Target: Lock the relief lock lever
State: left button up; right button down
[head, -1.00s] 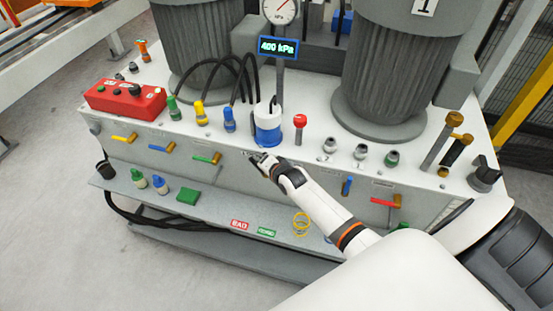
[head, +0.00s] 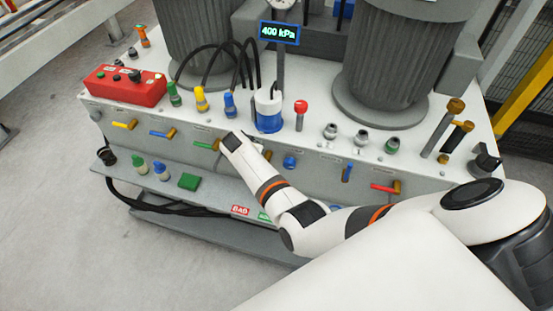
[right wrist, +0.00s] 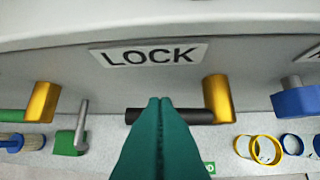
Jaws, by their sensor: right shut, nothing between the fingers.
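The LOCK label (right wrist: 150,55) is on the front panel in the right wrist view. Below it is the lock lever, with a black handle (right wrist: 195,116) lying level and pointing left from a gold hub (right wrist: 218,100). My right gripper (right wrist: 160,102) is shut and empty, its teal fingers crossing in front of the black handle's middle. I cannot tell whether they touch it. In the head view my right gripper (head: 226,145) is at the panel beside the green lever (head: 204,146), and my arm hides the lock lever. My left gripper is not in view.
A blue knob (right wrist: 298,100) is to the right of the lock lever. The green lever's gold hub (right wrist: 42,102) is to its left. Below are a shelf with a green block (head: 188,181) and yellow rings (right wrist: 245,148). A display (head: 279,32) reads 400 kPa.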

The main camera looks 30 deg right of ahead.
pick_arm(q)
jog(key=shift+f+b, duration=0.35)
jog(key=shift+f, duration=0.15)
pick_arm(e)
jog(key=shift+w+a+f, duration=0.1)
jog(key=shift+f, duration=0.2)
